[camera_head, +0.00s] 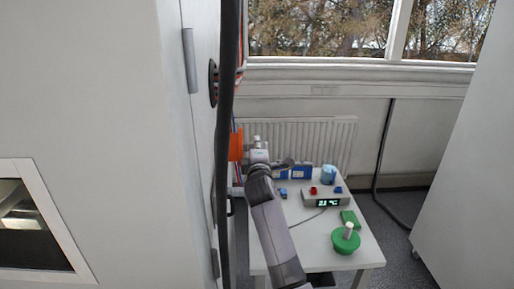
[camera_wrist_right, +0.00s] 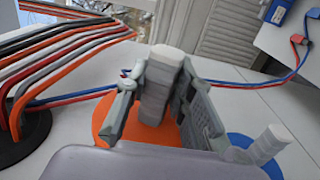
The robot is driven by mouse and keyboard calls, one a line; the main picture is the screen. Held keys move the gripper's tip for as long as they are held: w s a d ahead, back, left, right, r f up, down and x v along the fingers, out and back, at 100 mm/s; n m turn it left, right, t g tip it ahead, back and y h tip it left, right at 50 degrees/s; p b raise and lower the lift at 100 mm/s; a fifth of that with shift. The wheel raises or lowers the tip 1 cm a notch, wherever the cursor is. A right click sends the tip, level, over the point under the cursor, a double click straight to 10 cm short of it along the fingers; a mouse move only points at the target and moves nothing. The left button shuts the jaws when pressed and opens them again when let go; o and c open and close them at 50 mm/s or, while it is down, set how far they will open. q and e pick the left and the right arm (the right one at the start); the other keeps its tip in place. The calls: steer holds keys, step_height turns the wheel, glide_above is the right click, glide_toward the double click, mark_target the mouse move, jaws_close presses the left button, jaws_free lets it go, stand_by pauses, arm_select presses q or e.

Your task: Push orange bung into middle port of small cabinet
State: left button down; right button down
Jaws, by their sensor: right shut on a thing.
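The orange bung (camera_head: 236,146) is at the side face of the cabinet (camera_head: 203,130), below a black-ringed port (camera_head: 213,83). My right gripper (camera_head: 256,150) is shut on its pale grey handle. In the right wrist view my gripper fingers (camera_wrist_right: 160,100) stand on either side of the handle (camera_wrist_right: 160,75), and the orange disc (camera_wrist_right: 112,122) lies close to the panel. I cannot tell whether it is fully seated; the middle port is hidden behind it. My left gripper is not in view.
Orange, grey and black cables (camera_wrist_right: 60,55) run from the black-ringed port (camera_wrist_right: 28,130). A blue bung (camera_wrist_right: 240,142) sits on the panel on the other side. A white table (camera_head: 305,245) holds a display box (camera_head: 325,198) and a green bung (camera_head: 345,241). A dark cable (camera_head: 228,120) hangs in front.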

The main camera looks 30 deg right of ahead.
steer(key=shift+r, duration=0.1)
stand_by(0.3)
steer(key=shift+w+a, duration=0.1)
steer(key=shift+a, duration=0.1)
steer(key=shift+w+a+b, duration=0.3)
steer(key=shift+w+a, duration=0.1)
steer(key=shift+a, duration=0.2)
steer(key=shift+p, duration=0.35)
stand_by(1.1)
steer(key=shift+w+a+b, duration=0.5)
steer(key=shift+w+a, duration=0.1)
steer(key=shift+a, duration=0.4)
steer(key=shift+w+a+b, duration=0.5)
steer(key=shift+w+a, duration=0.1)
steer(key=shift+a, duration=0.35)
stand_by(1.7)
